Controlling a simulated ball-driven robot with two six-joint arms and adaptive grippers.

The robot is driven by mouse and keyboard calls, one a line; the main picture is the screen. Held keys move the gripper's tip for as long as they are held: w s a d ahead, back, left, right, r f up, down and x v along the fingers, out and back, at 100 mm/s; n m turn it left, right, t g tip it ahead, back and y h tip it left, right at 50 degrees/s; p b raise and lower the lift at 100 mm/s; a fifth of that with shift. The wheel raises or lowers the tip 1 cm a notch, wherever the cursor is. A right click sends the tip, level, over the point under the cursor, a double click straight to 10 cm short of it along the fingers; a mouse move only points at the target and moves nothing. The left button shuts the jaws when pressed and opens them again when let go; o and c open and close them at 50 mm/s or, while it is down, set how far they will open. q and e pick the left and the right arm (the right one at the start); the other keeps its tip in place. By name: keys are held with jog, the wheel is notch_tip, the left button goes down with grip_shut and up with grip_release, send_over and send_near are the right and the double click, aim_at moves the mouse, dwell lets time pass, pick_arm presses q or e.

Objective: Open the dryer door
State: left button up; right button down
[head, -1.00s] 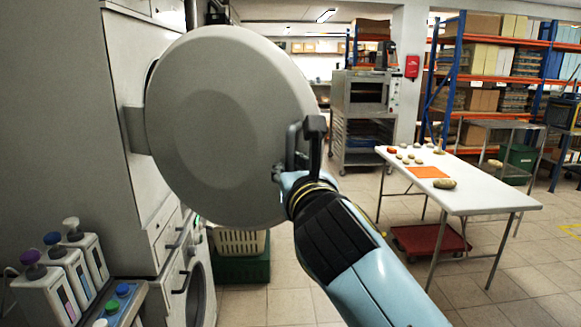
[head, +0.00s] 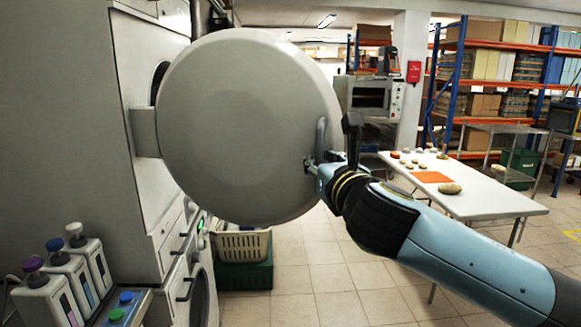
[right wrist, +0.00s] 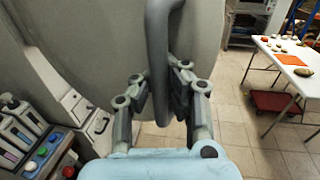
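The round grey dryer door (head: 235,130) stands ajar, held at its left by a hinge block (head: 145,132) on the grey dryer (head: 60,140). A sliver of dark opening shows behind its left edge. The door handle (head: 321,138) is a grey bar at the door's right side. My right gripper (head: 316,172) is at this handle. In the right wrist view the handle (right wrist: 158,50) runs between the two fingers of my right gripper (right wrist: 158,95), which are closed around it. My left gripper is out of view.
Bottles (head: 68,270) and a panel with coloured buttons (head: 120,305) stand at the lower left. A cream basket on a green crate (head: 243,275) sits below the door. A white table (head: 480,198) with stones stands right.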

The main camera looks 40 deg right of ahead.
jog(key=shift+n+t+y, duration=0.4)
jog(key=shift+n+y, duration=0.1)
jog(key=shift+y, duration=0.2)
jog(key=shift+w+d, duration=0.35)
jog(key=shift+d, duration=0.3)
jog(key=shift+w+d, duration=0.4)
jog(key=shift+d, duration=0.25)
jog(key=shift+w+d, duration=0.35)
jog(key=shift+d, duration=0.3)
jog(key=shift+r, duration=0.1)
jog(key=c, duration=1.9)
grip_release()
jog(key=o, duration=0.3)
jog(key=shift+s+r, duration=0.1)
jog(key=shift+s, duration=0.25)
jog(key=shift+o, duration=0.2)
jog(key=shift+w, duration=0.1)
jog(key=v, duration=1.2)
